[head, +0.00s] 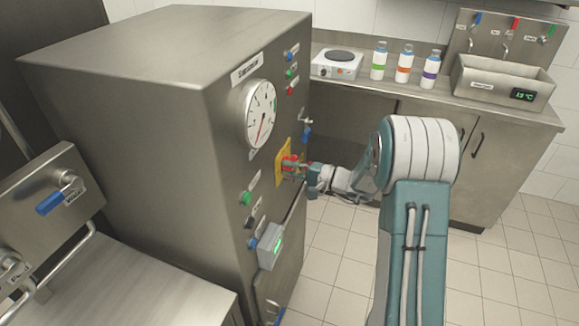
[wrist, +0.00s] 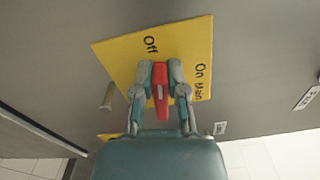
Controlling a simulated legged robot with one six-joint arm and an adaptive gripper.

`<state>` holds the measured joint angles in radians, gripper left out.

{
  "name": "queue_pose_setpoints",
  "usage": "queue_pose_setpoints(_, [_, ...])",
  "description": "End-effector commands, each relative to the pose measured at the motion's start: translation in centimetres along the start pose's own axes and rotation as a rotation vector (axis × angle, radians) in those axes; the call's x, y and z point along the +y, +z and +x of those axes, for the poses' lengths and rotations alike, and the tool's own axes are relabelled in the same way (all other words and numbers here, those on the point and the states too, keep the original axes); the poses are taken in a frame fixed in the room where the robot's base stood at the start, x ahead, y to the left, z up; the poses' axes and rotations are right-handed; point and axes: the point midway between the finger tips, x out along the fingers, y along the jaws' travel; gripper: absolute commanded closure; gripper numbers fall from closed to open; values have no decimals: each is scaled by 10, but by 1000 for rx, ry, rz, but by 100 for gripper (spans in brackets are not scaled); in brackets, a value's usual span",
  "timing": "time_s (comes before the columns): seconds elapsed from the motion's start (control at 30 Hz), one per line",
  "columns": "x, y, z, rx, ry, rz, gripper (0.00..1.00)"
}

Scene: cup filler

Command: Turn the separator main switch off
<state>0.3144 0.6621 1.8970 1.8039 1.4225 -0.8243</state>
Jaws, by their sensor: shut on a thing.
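The separator (head: 130,90) is a large steel cabinet filling the left middle of the head view. On its front is a yellow plate (head: 279,168) with the red main switch handle (head: 289,160). In the wrist view the yellow plate (wrist: 118,60) reads "Off" at the top and "On" and "Main" at the right. The red handle (wrist: 160,80) stands nearly upright in that picture, its upper end just below "Off". My gripper (wrist: 160,75) is shut on the handle, one finger on each side. The gripper also shows at the plate in the head view (head: 298,169).
A round gauge (head: 260,114) and coloured buttons sit near the switch. A counter behind holds a hot plate (head: 336,64), bottles (head: 404,63) and a steel basin (head: 502,84). Tiled floor lies open at lower right.

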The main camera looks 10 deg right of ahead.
Motion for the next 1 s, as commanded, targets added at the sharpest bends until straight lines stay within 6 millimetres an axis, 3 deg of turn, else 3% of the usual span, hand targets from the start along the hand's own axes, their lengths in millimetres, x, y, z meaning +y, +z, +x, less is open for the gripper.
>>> queue_pose_setpoints(0.4, [8,1,0,-1,7,-171,100])
queue_pose_setpoints(0.93, [10,1,0,-3,11,-190,100])
queue_pose_setpoints(0.97, [10,1,0,-3,11,-190,73])
queue_pose_setpoints(1.0, [10,1,0,-3,11,-190,55])
